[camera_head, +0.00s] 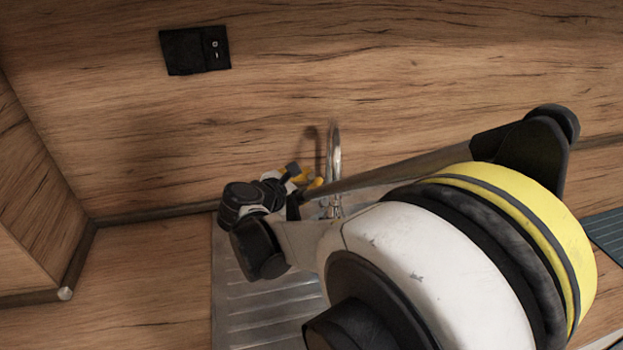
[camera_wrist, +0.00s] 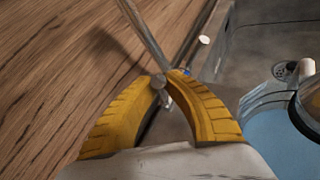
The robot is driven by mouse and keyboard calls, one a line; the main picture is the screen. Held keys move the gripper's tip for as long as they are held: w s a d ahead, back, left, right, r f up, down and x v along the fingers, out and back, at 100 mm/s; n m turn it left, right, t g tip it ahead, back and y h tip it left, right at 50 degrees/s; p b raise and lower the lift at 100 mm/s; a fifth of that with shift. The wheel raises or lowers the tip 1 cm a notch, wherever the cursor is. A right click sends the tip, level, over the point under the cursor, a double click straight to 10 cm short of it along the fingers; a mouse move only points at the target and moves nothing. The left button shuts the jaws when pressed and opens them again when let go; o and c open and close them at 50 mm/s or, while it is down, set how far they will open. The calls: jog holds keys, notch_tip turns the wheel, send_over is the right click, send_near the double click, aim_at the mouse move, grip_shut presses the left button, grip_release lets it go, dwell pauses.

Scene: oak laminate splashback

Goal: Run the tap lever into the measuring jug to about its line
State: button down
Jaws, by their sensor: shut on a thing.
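The tap's chrome spout (camera_head: 334,150) rises against the splashback in the head view. My gripper (camera_head: 306,180) is beside its base, mostly behind my arm. In the wrist view my gripper's yellow fingers (camera_wrist: 166,88) are closed around the small metal end of the tap lever (camera_wrist: 158,82). The measuring jug (camera_wrist: 280,98) is at the right edge of the wrist view, in the sink, with a clear rim and a broad blue area inside. I cannot tell where its line is, and no stream of water is clear. The jug is hidden in the head view.
The grey sink basin (camera_wrist: 250,45) has a drain to the right. A ribbed steel drainer (camera_head: 250,290) lies left of my arm. A wooden side panel (camera_head: 30,180) stands at the left, and a black socket (camera_head: 195,51) is on the splashback. Bare worktop lies at lower left.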

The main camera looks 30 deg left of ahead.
jog(key=shift+f+b, duration=0.2)
jog(key=shift+b, duration=0.15)
jog(key=shift+s+d+f+m+t+b, duration=0.15)
jog(key=shift+s+d+m+t+b, duration=0.2)
jog(key=shift+s+t+b, duration=0.1)
jog(key=c, duration=1.4)
grip_release()
jog(key=shift+w, duration=0.15)
jog(key=shift+c, duration=0.2)
jog(key=d+v, duration=0.1)
jog(key=v, duration=1.1)
jog(key=shift+a, duration=0.4)
